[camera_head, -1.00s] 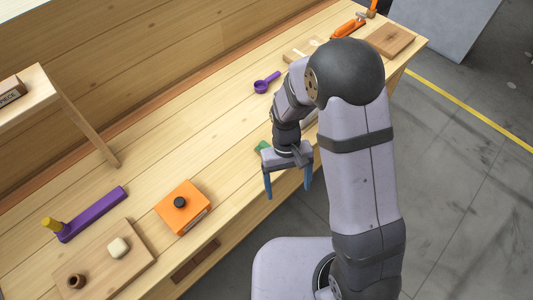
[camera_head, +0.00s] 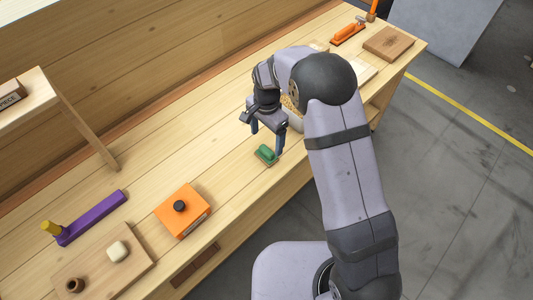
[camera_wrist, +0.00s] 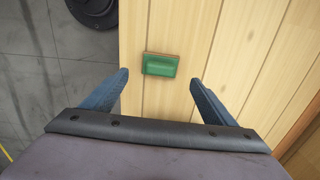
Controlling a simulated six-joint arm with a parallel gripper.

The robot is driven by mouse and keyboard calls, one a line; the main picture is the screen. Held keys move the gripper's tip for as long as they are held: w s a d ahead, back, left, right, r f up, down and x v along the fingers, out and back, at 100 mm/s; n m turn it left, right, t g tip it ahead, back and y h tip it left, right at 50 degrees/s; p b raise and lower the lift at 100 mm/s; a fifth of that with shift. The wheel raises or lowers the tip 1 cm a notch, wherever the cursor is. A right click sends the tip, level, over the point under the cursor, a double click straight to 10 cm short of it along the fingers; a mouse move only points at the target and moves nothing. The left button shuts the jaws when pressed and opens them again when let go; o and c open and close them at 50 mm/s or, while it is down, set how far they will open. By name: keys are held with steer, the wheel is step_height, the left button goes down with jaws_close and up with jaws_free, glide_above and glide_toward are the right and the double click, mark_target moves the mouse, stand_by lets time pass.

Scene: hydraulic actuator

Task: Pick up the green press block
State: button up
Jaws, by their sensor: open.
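The green press block (camera_head: 266,154) lies on the wooden bench, near its front edge. It has a green top and a thin brown base. In the wrist view the green press block (camera_wrist: 160,65) lies ahead of the fingertips, between their lines and nearer the left finger. My gripper (camera_head: 267,142) is open and empty, with its blue fingers pointing down above the bench beside the block. In the wrist view my gripper (camera_wrist: 160,82) shows both fingers spread wide with nothing between them.
An orange box (camera_head: 183,210) with a black knob stands left of the block. Further left are a purple bar (camera_head: 92,217) and a wooden board (camera_head: 130,270) with a white piece and a brown piece. An orange tool (camera_head: 348,34) and a brown board (camera_head: 388,43) lie at the far right.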

mark_target(267, 149)
steer(key=shift+f+p, duration=1.75)
steer(key=shift+f, duration=1.8)
steer(key=c, duration=1.2)
